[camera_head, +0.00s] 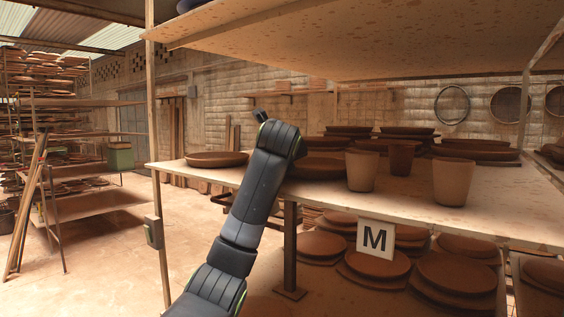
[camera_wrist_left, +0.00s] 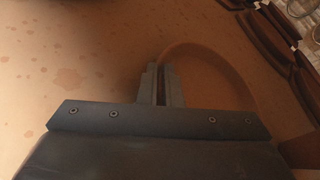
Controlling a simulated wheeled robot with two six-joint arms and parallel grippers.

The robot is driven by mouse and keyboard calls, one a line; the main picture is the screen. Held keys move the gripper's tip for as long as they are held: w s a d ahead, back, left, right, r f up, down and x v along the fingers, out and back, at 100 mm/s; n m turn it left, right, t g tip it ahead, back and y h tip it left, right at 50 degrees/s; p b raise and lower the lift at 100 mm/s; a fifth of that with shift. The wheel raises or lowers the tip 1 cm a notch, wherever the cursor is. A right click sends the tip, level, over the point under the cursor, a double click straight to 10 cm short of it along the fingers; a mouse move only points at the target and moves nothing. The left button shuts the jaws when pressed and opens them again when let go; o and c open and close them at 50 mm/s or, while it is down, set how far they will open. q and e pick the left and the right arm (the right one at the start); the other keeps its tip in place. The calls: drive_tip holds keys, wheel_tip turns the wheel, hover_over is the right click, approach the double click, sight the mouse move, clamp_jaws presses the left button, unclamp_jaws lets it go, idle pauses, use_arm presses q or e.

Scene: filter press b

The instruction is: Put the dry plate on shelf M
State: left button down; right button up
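Shelf M (camera_head: 410,200) is the pale, stained board with the letter M sign (camera_head: 377,238) on its front edge. My left arm reaches up across its front edge; the gripper is hidden behind the wrist in the head view. In the left wrist view, the left gripper's fingers (camera_wrist_left: 160,84) are nearly together, with a brown plate's rim (camera_wrist_left: 215,72) between them. The plate extends to the right, over the stained board; whether it touches the board is unclear. In the head view, a brown plate (camera_head: 322,168) shows just right of my wrist. My right gripper is out of view.
Another plate (camera_head: 216,159) lies at the shelf's left end. Clay pots (camera_head: 361,171) and stacked plates (camera_head: 474,152) stand to the right. An upper board (camera_head: 370,45) hangs above, and more plates (camera_head: 375,265) lie below. A post (camera_head: 156,120) stands at left.

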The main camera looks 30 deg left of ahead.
use_arm(q)
drive_tip(key=c, duration=2.1)
unclamp_jaws()
drive_tip(key=shift+f, duration=0.1)
drive_tip(key=o, duration=0.5)
drive_tip(key=shift+d, duration=0.1)
drive_tip(key=b+v, duration=0.3)
drive_tip(key=v, duration=0.5)
drive_tip(key=shift+s+d, duration=0.1)
drive_tip(key=shift+s, duration=0.1)
drive_tip(key=b+v, duration=0.2)
drive_tip(key=b, duration=0.4)
drive_tip(key=shift+s+d, duration=0.1)
drive_tip(key=shift+d, duration=0.05)
drive_tip(key=shift+s+d+r+b, duration=0.2)
drive_tip(key=shift+s+r+b, duration=0.2)
drive_tip(key=shift+b, duration=0.4)
drive_tip(key=shift+r, duration=0.1)
drive_tip(key=shift+s, duration=0.1)
